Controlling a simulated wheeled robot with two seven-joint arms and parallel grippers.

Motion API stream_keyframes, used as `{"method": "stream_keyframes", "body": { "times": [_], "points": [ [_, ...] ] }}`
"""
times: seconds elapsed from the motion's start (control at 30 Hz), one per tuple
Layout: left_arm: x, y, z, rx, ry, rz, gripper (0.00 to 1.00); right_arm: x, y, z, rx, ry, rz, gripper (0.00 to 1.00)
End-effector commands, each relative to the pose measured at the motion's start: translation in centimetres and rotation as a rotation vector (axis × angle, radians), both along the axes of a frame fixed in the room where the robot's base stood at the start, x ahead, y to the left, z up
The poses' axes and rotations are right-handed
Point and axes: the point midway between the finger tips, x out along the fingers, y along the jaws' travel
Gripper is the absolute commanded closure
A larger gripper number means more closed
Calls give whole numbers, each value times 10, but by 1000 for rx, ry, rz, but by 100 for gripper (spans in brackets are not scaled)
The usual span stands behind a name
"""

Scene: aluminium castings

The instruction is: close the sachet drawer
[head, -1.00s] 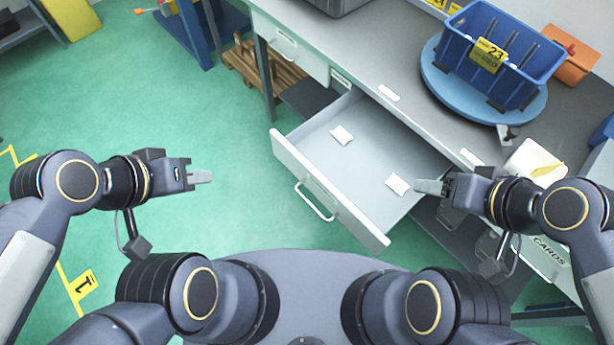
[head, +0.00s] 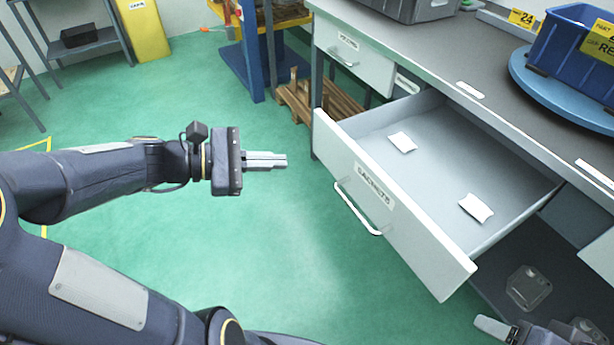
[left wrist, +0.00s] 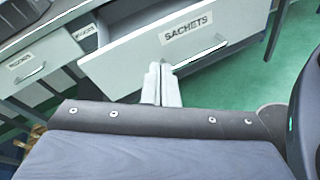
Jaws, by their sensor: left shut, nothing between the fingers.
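The sachet drawer (head: 415,228) stands pulled out from the bench, with a "SACHETS" label and a bar handle (head: 357,208) on its front. Two white sachets (head: 402,142) (head: 476,207) lie inside it. My left gripper (head: 284,160) is shut and empty, left of the drawer front and apart from it in the head view. In the left wrist view the drawer front (left wrist: 140,60) and its label lie ahead of the closed fingers (left wrist: 160,84). Part of my right gripper (head: 490,325) shows at the lower right edge; whether its jaws are open is unclear.
A closed drawer (head: 352,52) sits left of the open one under the grey bench top (head: 450,60). A blue bin (head: 570,60) stands on a round blue turntable (head: 540,90). A wooden pallet (head: 305,105) lies under the bench. The green floor before the drawer is clear.

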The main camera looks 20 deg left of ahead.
Motion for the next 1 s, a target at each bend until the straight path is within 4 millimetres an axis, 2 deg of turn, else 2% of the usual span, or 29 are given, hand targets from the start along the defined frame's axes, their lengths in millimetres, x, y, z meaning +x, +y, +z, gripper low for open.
{"method": "stream_keyframes", "body": {
  "times": [0.03, 0.1, 0.23, 0.4, 0.53, 0.67, 1.0],
  "points": [
    [12, 15, -42, -87, 33, 64, 100, 0, 0, -42, 0, 0, 0, 39],
    [26, 33, -62, -197, 62, 139, 100, 0, 0, -65, 0, 0, 0, 39],
    [43, 64, -87, -352, 92, 248, 100, 0, 0, -93, 0, 0, 0, 39],
    [53, 84, -97, -444, 102, 312, 100, 0, 0, -104, 0, 0, 0, 39],
    [60, 81, -96, -455, 103, 317, 100, 0, 0, -106, 0, 0, 0, 39],
    [75, 67, -97, -454, 103, 313, 100, 0, 0, -112, 0, -1, 0, 39],
    [132, 23, -98, -452, 102, 312, 100, 0, 0, -133, 0, 0, 0, 39]
  ]
}}
